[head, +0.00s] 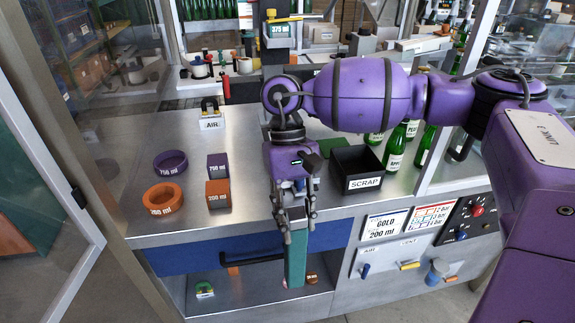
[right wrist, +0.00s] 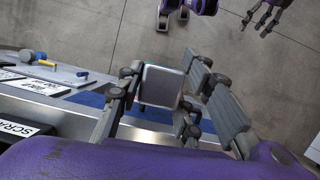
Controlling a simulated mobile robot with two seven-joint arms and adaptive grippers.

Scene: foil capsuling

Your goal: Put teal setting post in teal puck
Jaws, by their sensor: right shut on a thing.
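My right gripper (head: 294,215) is shut on the teal setting post (head: 296,262). The post hangs upright below the fingers, in front of the bench edge and the blue drawer. In the right wrist view the fingers (right wrist: 165,92) hold the post, and its pale end face (right wrist: 161,85) shows between them. I cannot make out a teal puck with certainty. A dark green piece (head: 331,147) lies on the bench behind my right gripper, partly hidden. My left gripper (right wrist: 262,17) shows at the top right of the right wrist view, its fingers apart and empty.
On the bench stand a purple ring (head: 171,162), an orange ring (head: 163,198), a purple block (head: 217,166) and an orange block (head: 218,194). A black scrap bin (head: 357,165) and green bottles (head: 395,147) are at right. The blue drawer (head: 190,256) is below.

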